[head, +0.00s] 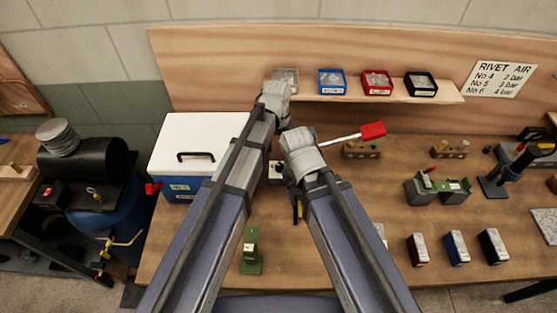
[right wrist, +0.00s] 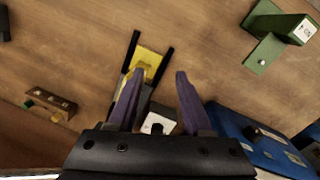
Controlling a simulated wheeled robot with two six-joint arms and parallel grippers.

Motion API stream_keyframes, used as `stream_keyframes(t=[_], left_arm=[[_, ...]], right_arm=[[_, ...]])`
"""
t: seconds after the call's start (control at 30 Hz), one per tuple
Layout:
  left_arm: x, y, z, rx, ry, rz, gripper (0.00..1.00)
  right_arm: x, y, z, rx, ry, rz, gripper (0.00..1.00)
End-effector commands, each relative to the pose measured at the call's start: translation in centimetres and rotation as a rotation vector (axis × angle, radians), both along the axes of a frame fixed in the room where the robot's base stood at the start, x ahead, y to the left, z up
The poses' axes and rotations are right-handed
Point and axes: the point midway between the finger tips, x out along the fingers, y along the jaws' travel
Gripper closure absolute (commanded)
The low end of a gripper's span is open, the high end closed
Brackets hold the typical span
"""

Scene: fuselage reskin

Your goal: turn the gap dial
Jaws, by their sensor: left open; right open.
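A small white-faced box with a dark round knob, probably the gap dial (right wrist: 157,124), shows between and beyond the finger bases in the right wrist view. In the head view this box (head: 275,172) is partly covered by my arms. My right gripper (right wrist: 159,74) is open and empty, its two purple fingers spread above the bench. In the head view its fingers are hidden under the wrist. My left gripper (head: 283,122) is at the back of the bench below the shelf, mostly hidden by its own arm; its fingers are not clear.
A yellow and black tool (right wrist: 148,65) lies close by. A green block (head: 251,252), a blue cooler with a white lid (head: 190,145), and a red-ended rod (head: 373,131) surround the arms. Bins stand on the shelf (head: 450,92).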

Motion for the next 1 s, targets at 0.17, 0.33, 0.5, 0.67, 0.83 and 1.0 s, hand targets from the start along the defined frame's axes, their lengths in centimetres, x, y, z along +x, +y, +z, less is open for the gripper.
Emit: stream_keyframes(t=[0.17, 0.33, 0.5, 0.67, 0.83, 1.0], left_arm=[[0.0, 0.0, -1.0, 0.000, 0.000, 0.000, 0.31], [0.0, -0.1, -2.8, 0.000, 0.000, 0.000, 0.31], [0.0, -0.1, -5.1, 0.000, 0.000, 0.000, 0.31], [0.0, -0.2, -7.0, 0.000, 0.000, 0.000, 0.31], [-0.1, -0.2, -7.8, 0.000, 0.000, 0.000, 0.31], [-0.1, -0.2, -7.7, 0.000, 0.000, 0.000, 0.31]], right_arm=[[0.0, 0.0, -1.0, 0.000, 0.000, 0.000, 0.50], [0.0, 0.0, -2.8, 0.000, 0.000, 0.001, 0.50], [0.0, 0.0, -5.1, 0.000, 0.000, 0.000, 0.50], [0.0, 0.0, -7.0, 0.000, 0.000, -0.001, 0.50], [0.0, 0.0, -7.8, 0.000, 0.000, -0.001, 0.50], [0.0, 0.0, -7.7, 0.000, 0.000, -0.001, 0.50]])
